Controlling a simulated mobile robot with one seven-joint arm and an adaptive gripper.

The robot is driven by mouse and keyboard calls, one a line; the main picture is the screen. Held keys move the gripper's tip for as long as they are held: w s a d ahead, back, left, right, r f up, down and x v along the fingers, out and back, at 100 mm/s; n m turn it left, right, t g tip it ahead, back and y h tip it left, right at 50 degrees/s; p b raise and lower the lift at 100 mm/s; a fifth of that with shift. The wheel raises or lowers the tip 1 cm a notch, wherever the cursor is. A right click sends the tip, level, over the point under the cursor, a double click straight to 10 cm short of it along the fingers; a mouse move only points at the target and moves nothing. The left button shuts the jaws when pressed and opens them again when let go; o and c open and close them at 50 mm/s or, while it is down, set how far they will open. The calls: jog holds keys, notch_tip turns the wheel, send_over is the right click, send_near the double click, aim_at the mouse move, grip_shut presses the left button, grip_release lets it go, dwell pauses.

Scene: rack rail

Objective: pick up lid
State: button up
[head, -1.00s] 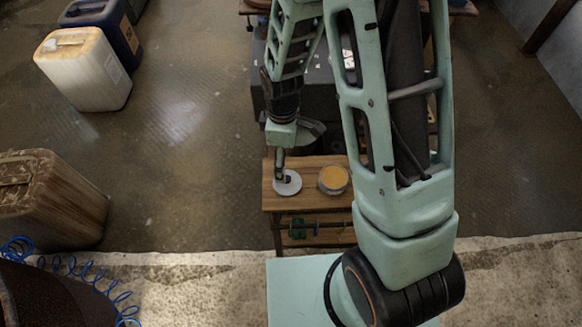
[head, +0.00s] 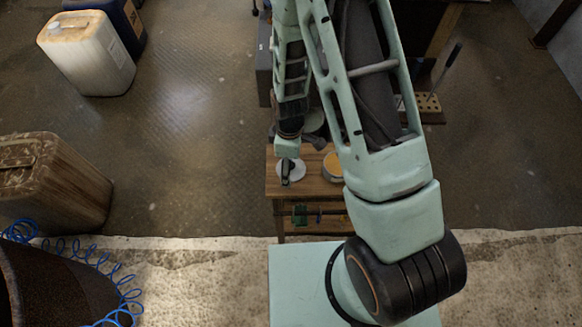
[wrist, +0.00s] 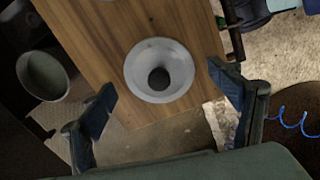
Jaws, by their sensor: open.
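The lid is a pale grey disc (head: 297,171) with a dark centre, lying on the left part of a small wooden table (head: 309,187). My gripper (head: 286,181) is above it in the head view and covers part of it. In the wrist view the lid (wrist: 176,85) lies on the wood between my two spread fingers, near the tabletop's edge. My gripper (wrist: 160,80) is open, with nothing between its fingers. I cannot tell the exact height of the fingertips over the lid.
A round tin with yellow contents (head: 333,167) stands right of the lid, partly behind my arm. A grey round vessel (wrist: 43,75) shows beyond the table's far side. Green items (head: 300,214) sit below the tabletop. Jerrycans (head: 88,55) stand left, with open floor between.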

jog(key=shift+c, duration=0.5)
jog(key=c, duration=1.2)
jog(key=shift+o, duration=0.2)
jog(key=shift+r, duration=0.4)
notch_tip(320, 180, up, 2)
jog(key=shift+w+r, duration=0.1)
jog(key=shift+r, duration=0.1)
jog(key=s+d+r+p, duration=0.4)
jog(key=s+d+r, duration=0.1)
jog(key=s+r, duration=0.3)
jog(key=shift+s+r, duration=0.3)
jog(key=shift+s, duration=0.25)
